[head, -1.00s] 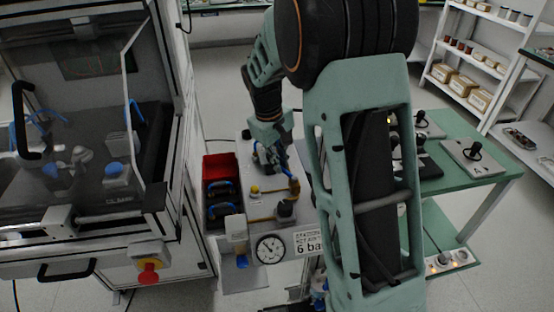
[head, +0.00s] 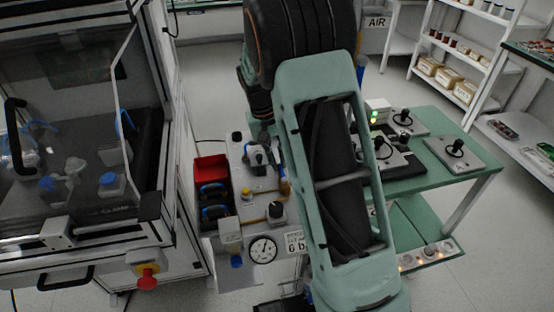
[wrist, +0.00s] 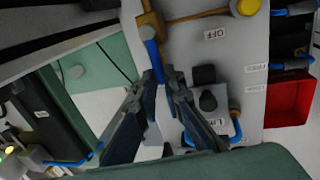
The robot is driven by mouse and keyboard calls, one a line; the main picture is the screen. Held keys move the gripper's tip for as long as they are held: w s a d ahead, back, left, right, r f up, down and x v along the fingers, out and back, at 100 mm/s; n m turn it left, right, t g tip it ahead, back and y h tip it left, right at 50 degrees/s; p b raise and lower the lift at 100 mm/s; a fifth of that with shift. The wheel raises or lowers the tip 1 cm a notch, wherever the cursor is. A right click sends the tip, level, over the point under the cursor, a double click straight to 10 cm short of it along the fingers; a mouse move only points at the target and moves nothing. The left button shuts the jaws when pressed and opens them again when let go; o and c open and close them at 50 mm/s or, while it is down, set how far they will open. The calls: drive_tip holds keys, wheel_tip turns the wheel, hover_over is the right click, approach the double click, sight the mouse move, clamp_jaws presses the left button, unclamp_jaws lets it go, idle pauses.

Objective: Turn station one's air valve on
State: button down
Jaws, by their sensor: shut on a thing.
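A valve with a blue lever handle (wrist: 152,55) and brass body (wrist: 150,22) sits on the grey panel (wrist: 240,60) in the wrist view. My gripper (wrist: 161,80) is shut on the blue handle near its end. An OFF label (wrist: 214,34) is on the panel to the right of the handle. The panel also shows in the head view (head: 262,184), where my arm covers its right side and hides the gripper and the handle. I cannot read a station number on the valve.
A pressure gauge (head: 262,250) is on the panel's front. A red bin (head: 211,168) stands left of the panel. A glass-fronted cabinet is further left, with a red emergency knob (head: 147,279). A green table (head: 455,180) with several devices is to the right.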

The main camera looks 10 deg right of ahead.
idle(0.3)
drive_tip(key=c, duration=2)
unclamp_jaws()
drive_tip(key=shift+r, duration=0.1)
drive_tip(key=r, duration=0.4)
drive_tip(key=a+r, duration=0.1)
drive_tip(key=r, duration=0.2)
drive_tip(key=a+r, duration=0.1)
drive_tip(key=r, duration=0.3)
drive_tip(key=shift+a+r, duration=0.15)
drive_tip(key=shift+r, duration=0.15)
